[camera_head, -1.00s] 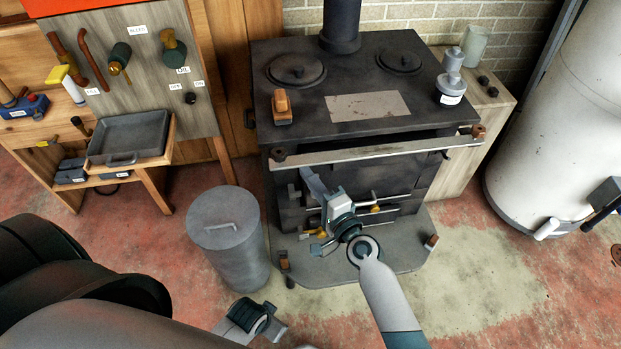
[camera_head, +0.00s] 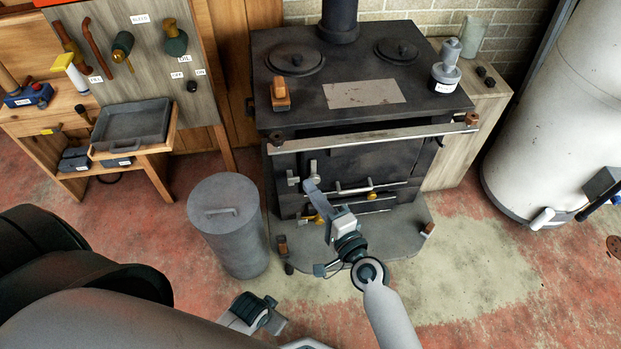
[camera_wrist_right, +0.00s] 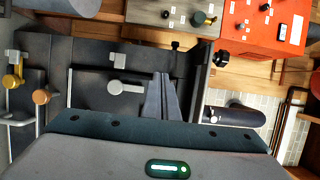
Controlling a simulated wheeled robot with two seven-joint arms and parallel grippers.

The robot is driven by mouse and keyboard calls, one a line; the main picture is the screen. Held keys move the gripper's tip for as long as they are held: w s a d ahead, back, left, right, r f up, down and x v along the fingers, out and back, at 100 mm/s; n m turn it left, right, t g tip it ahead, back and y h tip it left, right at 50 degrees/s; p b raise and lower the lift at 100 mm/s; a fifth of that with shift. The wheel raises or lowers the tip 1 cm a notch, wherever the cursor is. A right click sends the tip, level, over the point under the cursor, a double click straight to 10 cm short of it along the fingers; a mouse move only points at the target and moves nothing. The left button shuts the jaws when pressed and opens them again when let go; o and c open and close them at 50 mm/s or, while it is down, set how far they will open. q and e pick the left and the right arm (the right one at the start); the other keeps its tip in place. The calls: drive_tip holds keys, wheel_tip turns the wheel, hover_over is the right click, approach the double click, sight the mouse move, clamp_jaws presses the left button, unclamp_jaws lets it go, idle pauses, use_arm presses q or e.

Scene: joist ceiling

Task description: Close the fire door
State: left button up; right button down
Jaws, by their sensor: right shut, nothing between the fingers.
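The fire door (camera_head: 362,165) is the dark panel in the stove's front, below the pale rail. It looks flush or nearly so; a small gap cannot be told. Its pale upright handle (camera_head: 313,168) is at its left edge. The handle also shows in the right wrist view (camera_wrist_right: 125,88). My right gripper (camera_head: 311,186) is shut and empty in front of the door's lower left, close to the handle. Its fingers (camera_wrist_right: 160,98) show together beside the handle in the right wrist view. My left gripper (camera_head: 255,312) is low in the head view, far from the stove; its fingers are unclear.
The pale rail (camera_head: 375,136) crosses the stove front above the door. A grey lidded bin (camera_head: 228,225) stands left of the stove. A white tank (camera_head: 550,120) stands at the right.

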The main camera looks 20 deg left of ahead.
use_arm(q)
drive_tip(key=shift+s+f, duration=0.25)
drive_tip(key=shift+s, duration=0.05)
use_arm(e)
drive_tip(key=s+d, duration=0.1)
drive_tip(key=s, duration=0.1)
drive_tip(key=s+d, duration=0.1)
drive_tip(key=s, duration=0.1)
drive_tip(key=shift+d, duration=0.3)
use_arm(q)
drive_tip(key=shift+d, duration=0.1)
